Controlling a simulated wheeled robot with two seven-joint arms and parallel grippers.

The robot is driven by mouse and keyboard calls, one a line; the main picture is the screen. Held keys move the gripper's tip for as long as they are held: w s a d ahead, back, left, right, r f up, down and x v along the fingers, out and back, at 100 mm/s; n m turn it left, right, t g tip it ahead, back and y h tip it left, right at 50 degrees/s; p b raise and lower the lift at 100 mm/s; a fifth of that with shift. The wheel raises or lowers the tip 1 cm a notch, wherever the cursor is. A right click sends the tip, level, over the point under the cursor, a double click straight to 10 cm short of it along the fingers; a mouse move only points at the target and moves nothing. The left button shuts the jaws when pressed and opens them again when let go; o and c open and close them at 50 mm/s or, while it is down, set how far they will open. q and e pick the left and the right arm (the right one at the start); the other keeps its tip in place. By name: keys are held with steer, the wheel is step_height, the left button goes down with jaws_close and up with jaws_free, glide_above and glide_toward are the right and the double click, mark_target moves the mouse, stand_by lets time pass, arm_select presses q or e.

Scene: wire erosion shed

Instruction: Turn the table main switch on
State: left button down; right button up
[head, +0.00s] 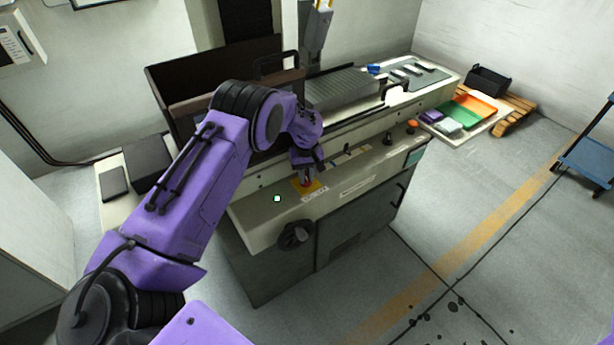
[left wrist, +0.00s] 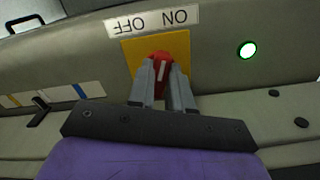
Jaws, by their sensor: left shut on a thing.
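The main switch is a red knob with a white line, seen in the left wrist view (left wrist: 161,66) on a yellow plate (left wrist: 178,46). A white label (left wrist: 152,20) beside the plate reads OFF and ON, upside down in that view. The white line runs nearly upright there; I cannot tell which word it marks. My left gripper (left wrist: 165,88) is shut on the knob, fingers on either side. In the head view, my left gripper (head: 307,177) reaches down to the yellow plate on the machine's sloped front. My right gripper is not in view.
A lit green lamp (head: 277,198) sits beside the switch. A black handwheel (head: 295,236) sticks out below on the machine front. The floor right of the machine is mostly clear.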

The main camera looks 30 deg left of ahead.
arm_select(q)
steer(key=m, duration=0.4)
steer(key=shift+a+m, duration=0.1)
steer(key=shift+m, duration=0.3)
stand_by(0.4)
steer(key=c, duration=1)
jaws_free()
steer(key=shift+c, duration=0.2)
steer(key=shift+r+b, duration=0.1)
steer(key=shift+b, duration=0.2)
step_height(320, 180, up, 10)
steer(key=b, duration=0.1)
steer(key=shift+r+b, duration=0.2)
steer(key=shift+b, duration=0.15)
